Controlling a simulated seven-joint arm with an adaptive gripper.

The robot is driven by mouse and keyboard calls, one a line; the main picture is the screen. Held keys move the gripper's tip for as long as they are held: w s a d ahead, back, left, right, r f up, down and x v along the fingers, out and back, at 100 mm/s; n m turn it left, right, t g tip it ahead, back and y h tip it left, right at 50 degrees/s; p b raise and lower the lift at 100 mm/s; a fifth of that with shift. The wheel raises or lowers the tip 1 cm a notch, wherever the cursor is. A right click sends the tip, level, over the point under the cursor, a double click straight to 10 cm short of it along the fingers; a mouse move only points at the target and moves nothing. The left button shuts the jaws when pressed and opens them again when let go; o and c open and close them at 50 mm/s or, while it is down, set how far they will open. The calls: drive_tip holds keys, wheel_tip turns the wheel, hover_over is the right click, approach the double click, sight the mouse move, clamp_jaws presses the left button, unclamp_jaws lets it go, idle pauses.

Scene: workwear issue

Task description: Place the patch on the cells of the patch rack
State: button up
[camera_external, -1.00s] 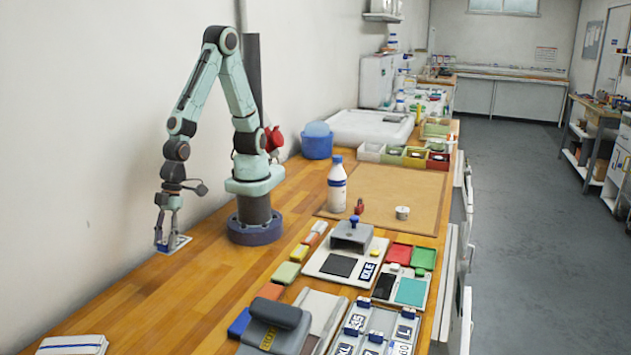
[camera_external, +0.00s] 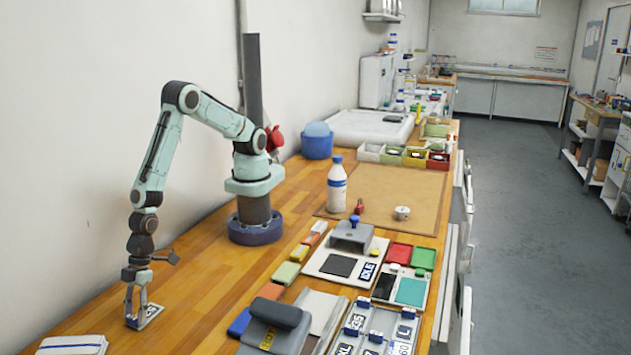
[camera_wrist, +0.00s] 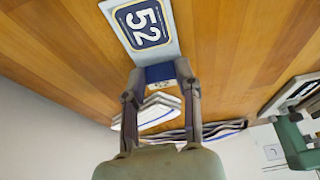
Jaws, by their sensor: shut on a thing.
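The patch (camera_external: 152,314) is a pale plate with a dark blue label; it reads 52 in the wrist view (camera_wrist: 145,22). My gripper (camera_external: 137,318) is shut on the blue end of the patch, seen between the fingers in the wrist view (camera_wrist: 160,75). The patch is low over the bench at the left; whether it touches the wood I cannot tell. The patch rack (camera_external: 345,340) is a grey tray at the front right, cut off by the lower edge. Several blue-ended patches with labels such as XL and L sit in it.
A folded white stack (camera_external: 72,345) lies at the lower left, near my gripper. A dark grey press-like device (camera_external: 272,325) stands between my gripper and the rack. Coloured blocks (camera_external: 286,273) line its far side.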

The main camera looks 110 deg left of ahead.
drive_tip(key=shift+f, duration=0.15)
drive_tip(key=o, duration=0.7)
drive_tip(key=shift+o, duration=0.2)
